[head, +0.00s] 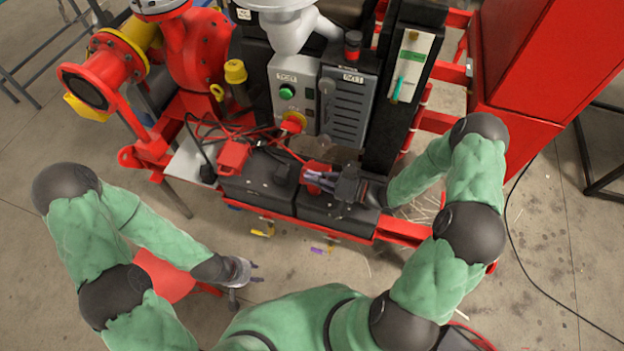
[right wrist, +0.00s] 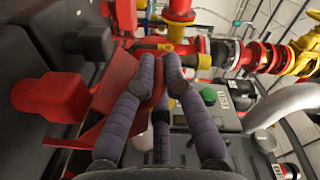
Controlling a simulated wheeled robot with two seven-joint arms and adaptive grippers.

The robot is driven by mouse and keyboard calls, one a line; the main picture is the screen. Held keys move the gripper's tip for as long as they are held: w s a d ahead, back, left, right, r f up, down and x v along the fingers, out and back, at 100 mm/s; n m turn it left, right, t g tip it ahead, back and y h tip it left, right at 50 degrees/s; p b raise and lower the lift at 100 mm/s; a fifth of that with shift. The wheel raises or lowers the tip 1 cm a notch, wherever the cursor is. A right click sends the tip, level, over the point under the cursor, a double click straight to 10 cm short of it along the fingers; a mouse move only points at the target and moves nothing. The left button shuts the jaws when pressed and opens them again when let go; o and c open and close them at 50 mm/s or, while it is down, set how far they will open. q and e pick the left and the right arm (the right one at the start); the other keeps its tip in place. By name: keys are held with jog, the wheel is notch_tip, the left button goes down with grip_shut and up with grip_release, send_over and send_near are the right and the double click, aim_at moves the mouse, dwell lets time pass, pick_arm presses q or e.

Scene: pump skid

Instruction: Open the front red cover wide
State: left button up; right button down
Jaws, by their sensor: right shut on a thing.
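The front red cover (head: 316,168) is on top of the black battery (head: 335,213) at the front of the skid. My right gripper (head: 318,181) reaches it from the right and is shut on it. In the right wrist view, the cover (right wrist: 118,82) rises as a red flap at the fingers (right wrist: 160,74), which partly hide it. How far the cover is tilted is hard to tell. My left gripper (head: 252,273) hangs over the floor at lower left, empty, with its fingers spread.
A second red cover (head: 233,156) sits on the battery to the left, among red and black cables. Behind stands a grey control box (head: 295,92) with a green button and a red-yellow knob. A red cabinet (head: 550,60) stands at right. The floor in front is mostly clear.

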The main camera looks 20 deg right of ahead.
aim_at(318, 169)
jog(key=w+d+r+m+p, duration=0.1)
jog(key=m, duration=0.1)
jog(key=w+d+r+m+p, duration=0.1)
jog(key=w+r+m+p, duration=0.1)
jog(key=w+d+r+m+p, duration=0.1)
jog(key=shift+w+r+m+p, duration=0.2)
jog(key=shift+r+m+p, duration=0.1)
jog(key=shift+r+m, duration=0.1)
jog(key=shift+w+d+r+m+g, duration=0.15)
jog(key=shift+w+d+m+g, duration=0.2)
jog(key=shift+w+m, duration=0.25)
jog(key=shift+w+d+r, duration=0.15)
jog(key=shift+w+d, duration=0.3)
jog(key=shift+w, duration=0.15)
jog(key=c, duration=1.3)
grip_release()
jog(key=shift+c, duration=0.2)
jog(key=v, duration=1.2)
